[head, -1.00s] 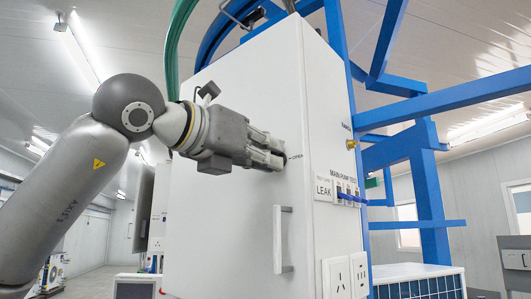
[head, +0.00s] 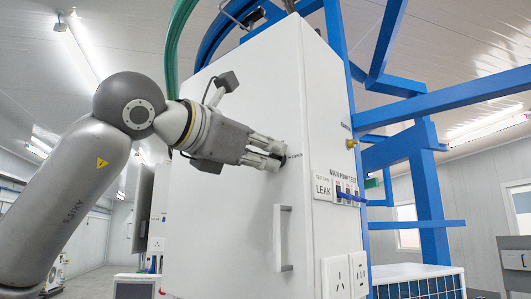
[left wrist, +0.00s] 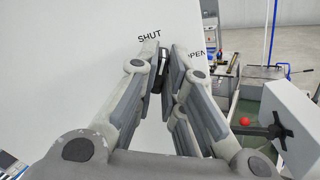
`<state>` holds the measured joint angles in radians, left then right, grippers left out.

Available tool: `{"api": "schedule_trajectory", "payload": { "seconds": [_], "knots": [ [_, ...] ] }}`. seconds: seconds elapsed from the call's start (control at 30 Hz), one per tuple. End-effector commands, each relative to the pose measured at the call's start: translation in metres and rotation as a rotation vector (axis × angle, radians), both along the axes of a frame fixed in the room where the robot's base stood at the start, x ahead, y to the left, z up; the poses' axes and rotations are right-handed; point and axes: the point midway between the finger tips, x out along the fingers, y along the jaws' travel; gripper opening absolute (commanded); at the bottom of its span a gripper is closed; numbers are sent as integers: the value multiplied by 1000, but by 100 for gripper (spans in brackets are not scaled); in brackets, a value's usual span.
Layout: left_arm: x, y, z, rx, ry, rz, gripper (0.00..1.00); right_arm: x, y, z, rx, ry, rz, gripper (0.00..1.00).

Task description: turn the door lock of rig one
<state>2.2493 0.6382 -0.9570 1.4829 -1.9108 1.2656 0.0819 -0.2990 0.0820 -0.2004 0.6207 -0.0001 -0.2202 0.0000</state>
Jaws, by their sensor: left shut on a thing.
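The white cabinet door (head: 225,235) of the rig fills the middle of the head view. My left gripper (head: 275,155) reaches it from the left, fingertips at the door face near its right edge. In the left wrist view my left gripper (left wrist: 164,75) is shut on the small dark door lock (left wrist: 163,62), which sits between the fingertips. The word SHUT shows above the lock and OPEN to its right, partly hidden by a finger. In the head view the fingers mostly hide the lock. My right gripper is not in view.
A white bar handle (head: 283,238) stands out from the door below the gripper. A blue frame (head: 430,190) stands behind on the right.

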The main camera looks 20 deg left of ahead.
Motion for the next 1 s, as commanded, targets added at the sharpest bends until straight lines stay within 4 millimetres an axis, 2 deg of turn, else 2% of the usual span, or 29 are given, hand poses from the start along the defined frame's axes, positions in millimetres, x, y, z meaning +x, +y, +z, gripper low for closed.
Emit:
{"api": "schedule_trajectory", "payload": {
  "seconds": [0.7,1.0],
  "knots": [
    [-1,-2,0,622,-267,0,0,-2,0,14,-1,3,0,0],
    [-1,-2,-1,838,-357,-1,0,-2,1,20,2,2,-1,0]
  ]
}}
